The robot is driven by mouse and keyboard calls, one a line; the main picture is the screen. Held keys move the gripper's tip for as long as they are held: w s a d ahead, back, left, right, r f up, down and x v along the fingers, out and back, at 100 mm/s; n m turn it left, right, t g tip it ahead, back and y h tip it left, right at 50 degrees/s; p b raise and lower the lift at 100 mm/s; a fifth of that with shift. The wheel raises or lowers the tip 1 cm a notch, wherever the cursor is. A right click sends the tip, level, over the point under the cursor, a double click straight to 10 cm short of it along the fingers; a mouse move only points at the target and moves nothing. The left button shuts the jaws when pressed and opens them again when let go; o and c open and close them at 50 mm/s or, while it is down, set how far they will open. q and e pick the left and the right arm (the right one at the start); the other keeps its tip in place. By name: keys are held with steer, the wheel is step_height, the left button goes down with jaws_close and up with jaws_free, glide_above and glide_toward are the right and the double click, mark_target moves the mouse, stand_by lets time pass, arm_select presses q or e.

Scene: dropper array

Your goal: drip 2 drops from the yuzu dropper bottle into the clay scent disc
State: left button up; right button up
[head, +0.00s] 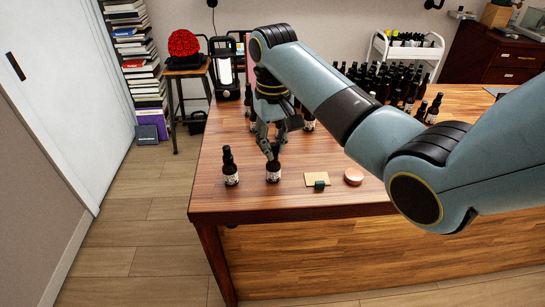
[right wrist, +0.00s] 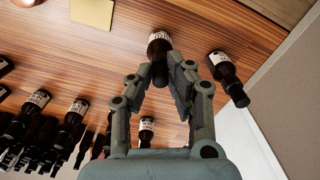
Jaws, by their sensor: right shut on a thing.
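A dark dropper bottle (head: 273,176) with a pale label stands upright near the front left of the wooden table. My right gripper (head: 273,150) reaches down from behind and is shut on its black top. In the right wrist view the fingers (right wrist: 161,78) close around the top of the same bottle (right wrist: 159,46). The label is too small to read, so I cannot tell if it says yuzu. A round, terracotta-coloured disc (head: 353,176) lies to the right, apart from the bottle. My left gripper is not in view.
A similar bottle (head: 230,172) stands just left of the held one. Many dark bottles (head: 400,85) crowd the back of the table. A black lantern (head: 226,68) stands beyond the back-left corner.

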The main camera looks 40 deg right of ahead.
steer(key=shift+r, duration=0.15)
steer(key=shift+r+p, duration=0.5)
steer(key=shift+p, duration=0.1)
steer(key=shift+r, duration=4.05)
